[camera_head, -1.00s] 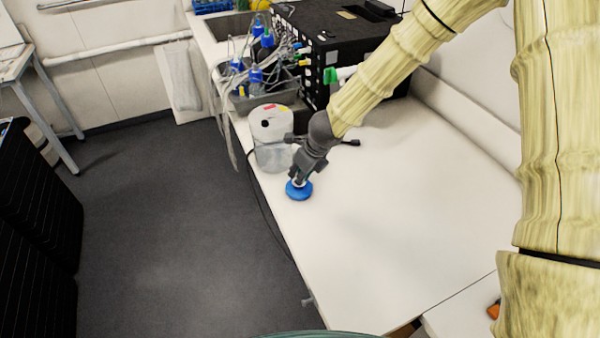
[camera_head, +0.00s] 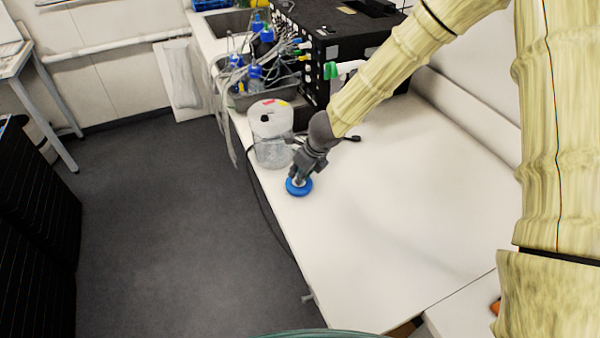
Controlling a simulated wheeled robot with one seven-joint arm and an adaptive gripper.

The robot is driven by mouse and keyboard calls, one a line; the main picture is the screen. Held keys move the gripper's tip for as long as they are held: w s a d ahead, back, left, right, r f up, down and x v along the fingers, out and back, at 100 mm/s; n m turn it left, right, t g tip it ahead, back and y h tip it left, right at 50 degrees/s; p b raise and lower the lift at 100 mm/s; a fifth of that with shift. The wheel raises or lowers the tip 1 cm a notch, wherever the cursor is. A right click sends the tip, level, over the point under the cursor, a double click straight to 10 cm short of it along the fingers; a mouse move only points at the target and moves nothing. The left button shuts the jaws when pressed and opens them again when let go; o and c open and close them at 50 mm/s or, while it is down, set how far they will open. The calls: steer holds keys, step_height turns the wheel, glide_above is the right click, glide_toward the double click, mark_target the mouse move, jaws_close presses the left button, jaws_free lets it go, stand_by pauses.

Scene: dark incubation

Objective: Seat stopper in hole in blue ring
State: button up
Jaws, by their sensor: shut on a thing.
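The blue ring (camera_head: 299,188) lies flat on the white bench, close to its left edge. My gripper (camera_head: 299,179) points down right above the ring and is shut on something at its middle. The thing held is mostly hidden by the fingers. A small pale patch shows between the fingertips and the ring, and it may be the stopper. I cannot tell whether it sits in the hole or just above it.
A clear and white container (camera_head: 270,135) stands on the bench just behind my gripper, close to the arm. A black instrument (camera_head: 338,45) and a grey tray (camera_head: 262,98) with blue-capped bottles stand farther back. The bench (camera_head: 400,220) to the right is clear.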

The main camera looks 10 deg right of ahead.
steer(key=shift+f, duration=0.2)
steer(key=o, duration=0.8)
steer(key=shift+r, duration=0.15)
steer(key=shift+v, duration=5.85)
